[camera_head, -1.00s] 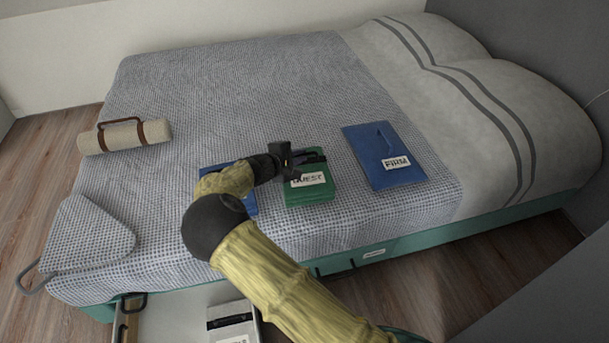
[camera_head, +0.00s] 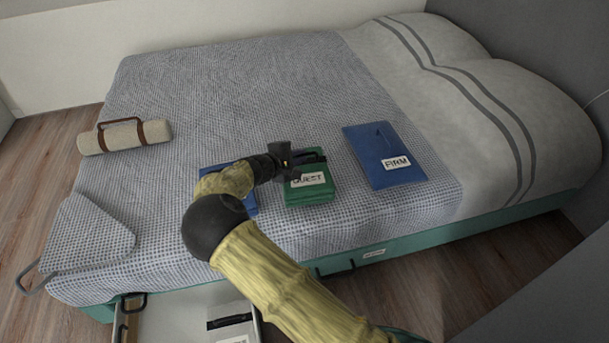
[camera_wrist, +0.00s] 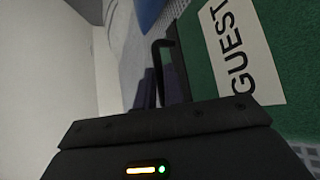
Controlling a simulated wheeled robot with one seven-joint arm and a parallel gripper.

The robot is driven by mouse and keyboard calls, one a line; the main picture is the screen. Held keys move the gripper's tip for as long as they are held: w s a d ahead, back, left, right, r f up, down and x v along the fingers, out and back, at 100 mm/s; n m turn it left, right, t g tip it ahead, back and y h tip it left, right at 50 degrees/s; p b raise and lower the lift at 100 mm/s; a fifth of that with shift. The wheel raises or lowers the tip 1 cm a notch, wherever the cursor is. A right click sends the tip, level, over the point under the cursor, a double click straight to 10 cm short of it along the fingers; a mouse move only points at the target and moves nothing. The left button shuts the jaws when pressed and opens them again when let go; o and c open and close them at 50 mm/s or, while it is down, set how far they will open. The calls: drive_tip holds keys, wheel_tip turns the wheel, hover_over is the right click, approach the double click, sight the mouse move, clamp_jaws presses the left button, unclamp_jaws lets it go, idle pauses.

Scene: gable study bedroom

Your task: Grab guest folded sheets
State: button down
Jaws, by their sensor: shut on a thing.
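The guest folded sheets (camera_head: 310,188) are a green folded stack with a white "GUEST" label, lying on the bed near its front edge. My gripper (camera_head: 303,160) is at the back part of the green stack, just above its label. In the wrist view the green sheets (camera_wrist: 282,50) fill the right side, with the label facing up, and a dark handle-like loop (camera_wrist: 165,70) stands at their edge. My gripper is shut on this handle; the fingertips partly hide the contact. The stack appears to rest on the bed.
A blue "FIRM" folded item (camera_head: 385,160) lies right of the green stack. Another blue item (camera_head: 250,206) is partly hidden behind my arm. A rolled beige bundle (camera_head: 125,136) lies at the bed's left edge. An open drawer (camera_head: 175,318) juts out below the bed (camera_head: 230,90).

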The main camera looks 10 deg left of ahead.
idle(0.8)
wheel_tip(320, 180, up, 10)
drive_tip(key=p, duration=0.4)
